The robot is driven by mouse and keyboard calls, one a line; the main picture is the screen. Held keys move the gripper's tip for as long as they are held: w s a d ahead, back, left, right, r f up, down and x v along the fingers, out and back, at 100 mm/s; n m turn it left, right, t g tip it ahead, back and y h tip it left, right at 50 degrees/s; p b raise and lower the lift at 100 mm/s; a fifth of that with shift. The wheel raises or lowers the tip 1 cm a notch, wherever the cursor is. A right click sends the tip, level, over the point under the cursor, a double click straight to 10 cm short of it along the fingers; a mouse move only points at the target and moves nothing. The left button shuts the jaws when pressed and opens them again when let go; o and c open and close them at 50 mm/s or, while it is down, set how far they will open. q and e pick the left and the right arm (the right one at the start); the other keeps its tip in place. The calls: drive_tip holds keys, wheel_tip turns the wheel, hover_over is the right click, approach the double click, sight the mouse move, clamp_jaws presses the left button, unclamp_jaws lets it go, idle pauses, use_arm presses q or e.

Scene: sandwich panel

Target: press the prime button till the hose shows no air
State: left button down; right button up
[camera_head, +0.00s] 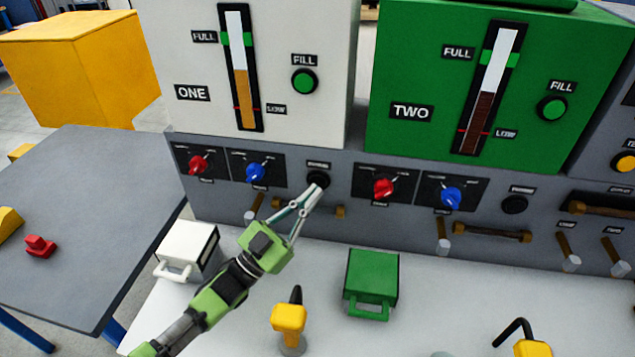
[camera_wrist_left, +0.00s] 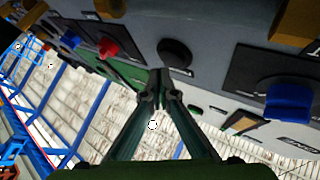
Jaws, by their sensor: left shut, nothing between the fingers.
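The round black button (camera_head: 318,179) of unit ONE is on the grey panel, right of the blue knob. The black button also shows in the left wrist view (camera_wrist_left: 174,52). My left gripper (camera_head: 321,187) is shut and empty, its tips at the button's lower edge in the head view. In the left wrist view the fingertips (camera_wrist_left: 160,82) lie just below the button; I cannot tell whether they touch it. A brown hose (camera_head: 328,211) runs low on the panel, partly hidden by my gripper; air in it cannot be made out. My right gripper is not in view.
Unit ONE's gauge (camera_head: 243,100) is amber to about mid-height. A red knob (camera_head: 383,188) and blue knob (camera_head: 255,172) flank the button. A white container (camera_head: 187,248), green container (camera_head: 371,280) and yellow-handled tool (camera_head: 289,318) stand on the white counter.

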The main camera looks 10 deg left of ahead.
use_arm(q)
drive_tip(key=shift+w, duration=0.15)
drive_tip(key=shift+w, duration=0.3)
drive_tip(key=shift+w+b, duration=0.4)
drive_tip(key=shift+b, duration=0.15)
idle(0.7)
idle(0.3)
drive_tip(key=shift+s+p, duration=0.5)
drive_tip(key=shift+s, duration=0.35)
drive_tip(key=s+p, duration=0.2)
drive_tip(key=s, duration=0.3)
